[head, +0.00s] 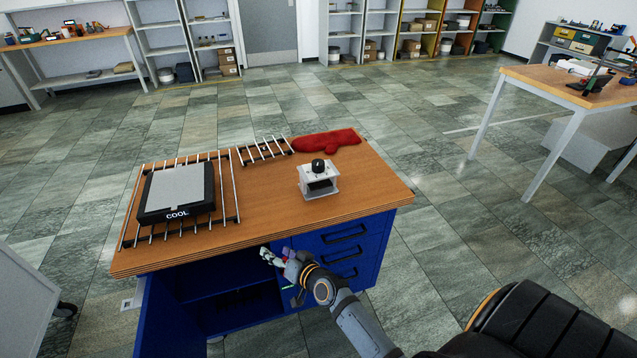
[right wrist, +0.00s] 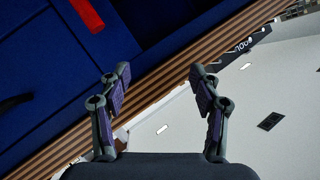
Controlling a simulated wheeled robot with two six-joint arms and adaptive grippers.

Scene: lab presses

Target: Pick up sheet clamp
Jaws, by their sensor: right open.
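A small white clamp-like device with a black knob (head: 318,178) stands upright on the right part of the wooden tabletop in the head view; I take it for the sheet clamp, but cannot be certain. My right gripper (head: 268,258) is in front of the bench's front edge, by the open blue cabinet, apart from the device. In the right wrist view its two fingers (right wrist: 160,75) are spread with nothing between them. That view shows the bench edge (right wrist: 150,72) and a red piece (right wrist: 88,15) against the blue cabinet. My left gripper is not in view.
A dark block marked COOL with a grey top plate (head: 176,188) lies on a metal rack (head: 229,190) at the left. A smaller rack (head: 265,151) and a red mitt (head: 325,141) lie at the back. Bare tabletop (head: 365,190) surrounds the white device. Blue drawers (head: 335,255) are below.

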